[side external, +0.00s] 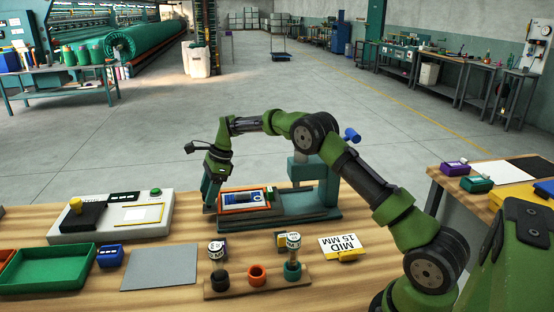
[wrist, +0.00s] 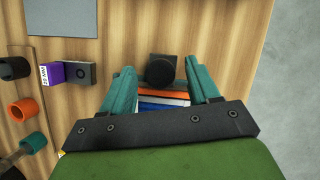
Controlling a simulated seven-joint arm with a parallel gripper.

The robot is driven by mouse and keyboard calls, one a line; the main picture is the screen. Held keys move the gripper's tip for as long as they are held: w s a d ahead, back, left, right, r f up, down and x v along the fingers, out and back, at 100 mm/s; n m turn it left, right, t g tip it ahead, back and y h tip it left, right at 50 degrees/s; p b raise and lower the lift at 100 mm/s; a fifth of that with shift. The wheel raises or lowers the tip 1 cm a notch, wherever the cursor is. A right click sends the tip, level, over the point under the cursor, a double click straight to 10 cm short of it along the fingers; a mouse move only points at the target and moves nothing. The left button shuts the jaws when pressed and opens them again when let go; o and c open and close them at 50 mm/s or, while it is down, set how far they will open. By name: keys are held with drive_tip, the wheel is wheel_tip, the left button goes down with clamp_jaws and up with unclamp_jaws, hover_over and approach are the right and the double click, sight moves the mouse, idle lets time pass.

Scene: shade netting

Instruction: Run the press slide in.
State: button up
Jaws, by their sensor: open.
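The teal press (side external: 325,190) stands on the wooden table, its column at the right end. Its orange-framed slide (side external: 234,207), carrying a blue-and-white piece, sits left of the column, clear of the press head. My gripper (side external: 211,185) points down at the slide's left end. In the wrist view my gripper (wrist: 161,82) is open, with a teal finger on either side of a black knob (wrist: 161,69) at the end of the slide (wrist: 163,94). Gaps show between knob and fingers, and I see no contact. My gripper's body hides most of the slide there.
A wooden rack (side external: 237,290) with dark, orange and teal cups stands in front, near small labelled pieces and a yellow card (side external: 340,247). A grey plate (side external: 160,268), green tray (side external: 45,269) and white device (side external: 112,220) lie left. Bare table surrounds the knob.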

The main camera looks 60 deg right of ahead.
sight(248, 192)
clamp_jaws()
drive_tip(key=s+d, duration=0.9)
idle(0.4)
drive_tip(key=shift+c, duration=1.3)
unclamp_jaws()
drive_tip(key=shift+o, duration=1.3)
drive_tip(key=shift+w, duration=0.1)
drive_tip(key=v, duration=1.7)
